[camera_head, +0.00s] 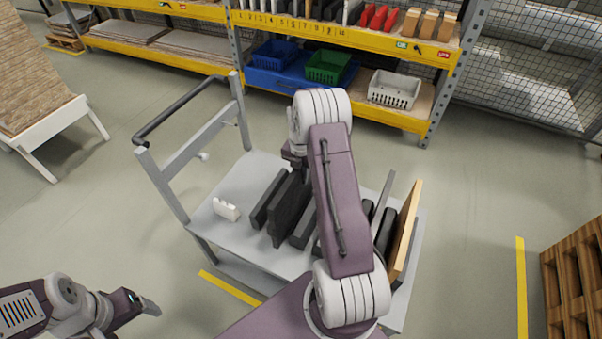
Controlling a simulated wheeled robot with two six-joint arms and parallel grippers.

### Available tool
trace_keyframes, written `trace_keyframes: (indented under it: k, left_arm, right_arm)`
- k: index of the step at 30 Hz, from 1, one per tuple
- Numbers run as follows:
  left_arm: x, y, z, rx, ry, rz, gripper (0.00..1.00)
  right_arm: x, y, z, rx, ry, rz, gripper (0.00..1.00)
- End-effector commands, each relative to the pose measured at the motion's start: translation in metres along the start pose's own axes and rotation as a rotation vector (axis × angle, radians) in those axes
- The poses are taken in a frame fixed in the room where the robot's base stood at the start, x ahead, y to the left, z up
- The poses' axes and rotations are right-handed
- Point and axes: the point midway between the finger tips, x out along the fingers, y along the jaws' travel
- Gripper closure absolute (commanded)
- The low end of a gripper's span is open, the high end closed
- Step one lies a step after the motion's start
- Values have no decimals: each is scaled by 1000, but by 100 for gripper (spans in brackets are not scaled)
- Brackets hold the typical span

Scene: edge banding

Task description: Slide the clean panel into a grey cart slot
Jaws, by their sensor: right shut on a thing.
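The grey cart (235,188) stands in front of me with a row of dark upright pieces across its top. My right gripper (296,168) points down over the cart's far middle and is shut on the top of a dark, upright panel (288,210). This panel stands among the row, close beside a dark divider (265,197) on its left; my arm hides whether its lower edge is seated. Another dark piece (304,230) stands to its right. A light wooden panel (406,232) leans at the right end. My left gripper (146,303) is low at left, away from the cart; its fingers are unclear.
A small white piece (226,209) lies on the cart's left part. The cart's handle (190,105) rises at left. Behind stands a yellow shelf with a blue bin (275,54), green bin (328,66) and white basket (394,89). Pallets (575,285) stand at right.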

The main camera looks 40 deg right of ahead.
Motion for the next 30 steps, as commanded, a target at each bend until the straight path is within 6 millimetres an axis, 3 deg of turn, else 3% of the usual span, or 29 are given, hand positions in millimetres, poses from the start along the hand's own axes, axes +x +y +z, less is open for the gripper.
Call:
trace_keyframes:
  k: [11,12,15,25,30]
  left_arm:
    - [3,0,0,0,0,0,20]
    - [3,0,0,0,0,0,20]
    - [3,0,0,0,0,0,20]
    - [3,0,0,0,0,0,20]
    - [0,0,0,0,0,0,20]
  right_arm:
    - [7,1,1,0,-4,3,100]
    - [7,1,1,0,-4,3,79]
    - [7,1,1,0,-3,2,56]
    - [6,0,0,0,0,0,56]
    - [-28,1,1,0,-5,4,56]
